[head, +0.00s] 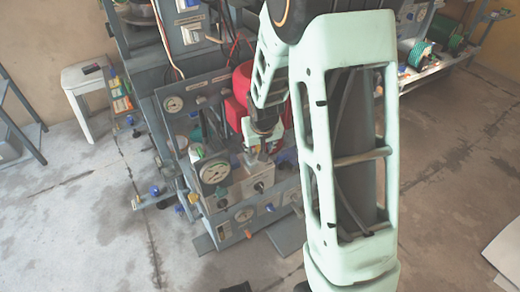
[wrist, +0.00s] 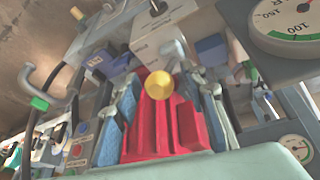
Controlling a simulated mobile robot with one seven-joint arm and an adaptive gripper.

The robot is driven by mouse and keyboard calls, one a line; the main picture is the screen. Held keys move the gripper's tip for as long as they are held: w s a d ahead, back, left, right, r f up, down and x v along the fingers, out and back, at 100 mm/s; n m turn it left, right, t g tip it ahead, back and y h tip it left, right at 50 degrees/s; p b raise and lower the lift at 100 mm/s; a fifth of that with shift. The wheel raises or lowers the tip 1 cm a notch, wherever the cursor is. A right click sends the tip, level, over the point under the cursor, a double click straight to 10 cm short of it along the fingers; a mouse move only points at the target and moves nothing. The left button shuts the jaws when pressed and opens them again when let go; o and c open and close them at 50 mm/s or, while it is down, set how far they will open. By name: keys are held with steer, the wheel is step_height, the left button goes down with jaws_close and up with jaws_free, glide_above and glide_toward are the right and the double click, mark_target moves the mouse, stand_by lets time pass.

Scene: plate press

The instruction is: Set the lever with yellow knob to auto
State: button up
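The yellow knob (wrist: 158,85) shows as a round ball near the middle of the wrist view. The lever's stem is hidden behind it, and I cannot read its setting. My gripper (wrist: 162,80) has its two fingers apart, one on each side of the knob, with visible gaps; contact is not seen. In the head view my gripper (head: 262,143) reaches down at the panel by a pale box (head: 258,178); the yellow knob cannot be made out there. A red ridged form (wrist: 160,130) lies between the fingers, below the knob.
A large gauge (wrist: 290,22) is close on the right in the wrist view, with a smaller gauge (wrist: 297,148) below. The head view shows a white stool (head: 85,85) and open floor around the rig.

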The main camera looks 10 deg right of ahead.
jaws_close()
steer(key=shift+r, duration=0.1)
stand_by(0.4)
steer(key=shift+w+a+r+g+p, duration=0.15)
steer(key=shift+w+r+g+p, duration=0.3)
steer(key=shift+p, duration=0.8)
steer(key=p, duration=0.1)
steer(key=w+g+p, duration=0.1)
steer(key=p, duration=0.1)
steer(key=shift+w+a+r+g+h, duration=0.3)
steer(key=shift+w+r+g, duration=0.05)
steer(key=shift+w, duration=0.05)
steer(key=w+g+p, duration=0.2)
steer(key=p, duration=0.1)
steer(key=shift+a+h, duration=0.3)
steer(key=shift+h, duration=0.1)
steer(key=shift+w+a+g+p, duration=0.2)
steer(key=shift+w+g+p, duration=0.3)
steer(key=shift+w+p, duration=0.25)
